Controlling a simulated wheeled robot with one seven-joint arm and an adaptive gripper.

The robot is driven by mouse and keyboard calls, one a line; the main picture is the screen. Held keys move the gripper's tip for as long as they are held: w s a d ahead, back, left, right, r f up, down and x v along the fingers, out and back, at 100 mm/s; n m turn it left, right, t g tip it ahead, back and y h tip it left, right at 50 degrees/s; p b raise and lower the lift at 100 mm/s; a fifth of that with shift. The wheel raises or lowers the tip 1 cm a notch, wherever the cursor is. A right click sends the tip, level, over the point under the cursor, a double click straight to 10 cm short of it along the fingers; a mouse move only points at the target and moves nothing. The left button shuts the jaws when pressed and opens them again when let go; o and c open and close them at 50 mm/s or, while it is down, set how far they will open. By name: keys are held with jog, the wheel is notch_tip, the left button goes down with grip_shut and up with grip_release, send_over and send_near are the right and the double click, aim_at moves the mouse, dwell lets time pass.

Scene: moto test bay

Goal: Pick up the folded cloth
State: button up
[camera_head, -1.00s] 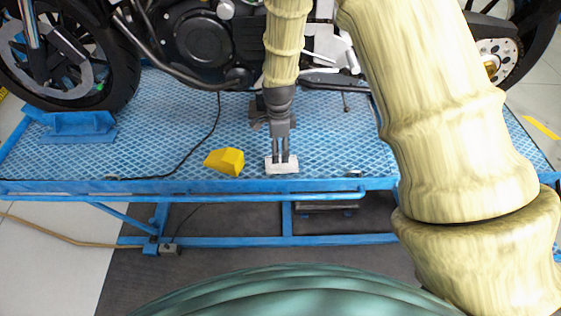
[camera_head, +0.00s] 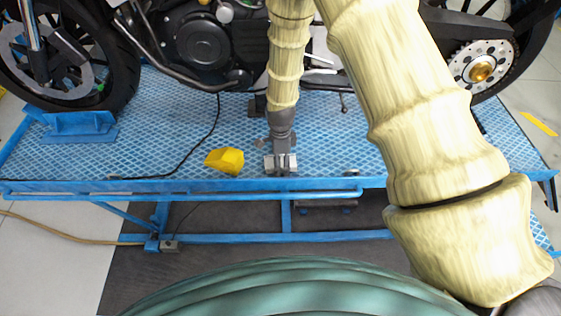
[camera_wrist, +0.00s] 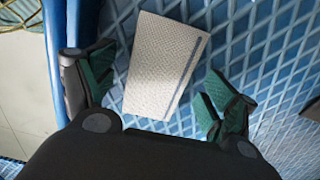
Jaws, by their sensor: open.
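The folded cloth (camera_wrist: 165,65) is a pale, woven, flat piece with a grey-blue stripe along one edge. It lies on the blue patterned platform near its front edge. My gripper (camera_head: 280,165) is open over it. In the wrist view the two green-padded fingers of my gripper (camera_wrist: 155,82) stand on either side of the cloth, with visible gaps between. In the head view the gripper covers most of the cloth. Whether the fingertips touch the platform I cannot tell.
A yellow block (camera_head: 225,160) lies just left of my gripper on the blue lift platform (camera_head: 150,125). A black cable (camera_head: 190,150) runs further left. The motorcycle (camera_head: 205,40) stands behind. The platform's front rail (camera_head: 120,190) is close by.

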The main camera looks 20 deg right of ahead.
jog(key=c, duration=1)
jog(key=shift+r+b, duration=0.45)
jog(key=shift+r, duration=0.4)
jog(key=shift+r+b, duration=0.4)
jog(key=shift+r, duration=0.5)
jog(key=shift+s+a+r+b, duration=0.3)
jog(key=shift+s+b, duration=0.3)
jog(key=shift+s, duration=2.05)
jog(key=shift+s+a+r+b, duration=0.25)
jog(key=shift+s+b, duration=0.3)
jog(key=shift+s, duration=2.1)
jog(key=shift+s+a+r+b, duration=0.2)
jog(key=shift+s+a+b, duration=0.3)
jog(key=shift+s, duration=2.15)
jog(key=shift+d, duration=0.15)
